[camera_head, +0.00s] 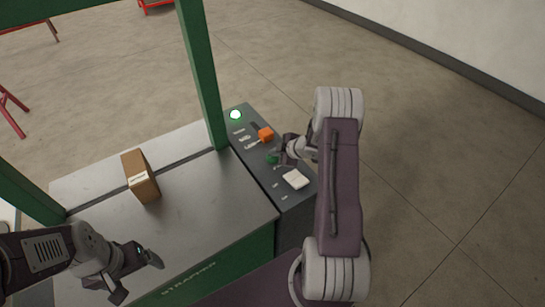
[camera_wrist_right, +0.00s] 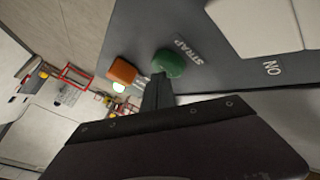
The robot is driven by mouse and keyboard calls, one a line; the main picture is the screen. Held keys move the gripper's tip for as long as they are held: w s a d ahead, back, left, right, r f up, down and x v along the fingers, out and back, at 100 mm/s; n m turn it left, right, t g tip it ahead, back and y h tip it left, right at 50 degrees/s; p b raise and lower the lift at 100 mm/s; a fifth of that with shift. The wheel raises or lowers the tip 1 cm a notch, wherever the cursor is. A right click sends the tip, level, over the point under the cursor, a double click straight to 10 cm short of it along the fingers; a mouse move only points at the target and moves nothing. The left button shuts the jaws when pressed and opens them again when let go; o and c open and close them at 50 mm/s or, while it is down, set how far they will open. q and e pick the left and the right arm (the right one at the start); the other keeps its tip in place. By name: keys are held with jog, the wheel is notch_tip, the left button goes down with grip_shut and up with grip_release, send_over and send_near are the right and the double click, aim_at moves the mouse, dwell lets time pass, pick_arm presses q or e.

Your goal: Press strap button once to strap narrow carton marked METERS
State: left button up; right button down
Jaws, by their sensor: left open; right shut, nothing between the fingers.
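A narrow brown carton (camera_head: 141,178) with a white label stands upright on the strapper's grey table (camera_head: 215,210); its print is too small to read. The green strap button (camera_head: 272,159) is on the dark control panel beside the table. In the right wrist view the green button (camera_wrist_right: 170,62) sits next to the word STRAP. My right gripper (camera_head: 284,156) is shut and empty, its tips (camera_wrist_right: 158,94) right at the button; I cannot tell whether they touch it. My left gripper (camera_head: 138,277) is open and empty over the table's front left, apart from the carton.
An orange control (camera_head: 265,134), a lit green lamp (camera_head: 236,115) and a white square piece (camera_head: 296,179) are also on the panel. A green arch post (camera_head: 201,75) rises behind the table. Open floor lies to the right.

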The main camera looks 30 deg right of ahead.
aim_at(274, 158)
jog(key=shift+f, duration=0.25)
dwell(0.4)
jog(key=shift+r+p, duration=0.8)
jog(key=shift+r, duration=0.15)
jog(key=shift+r, duration=0.1)
notch_tip(274, 158, up, 5)
jog(key=p, duration=0.5)
jog(key=shift+a, duration=0.1)
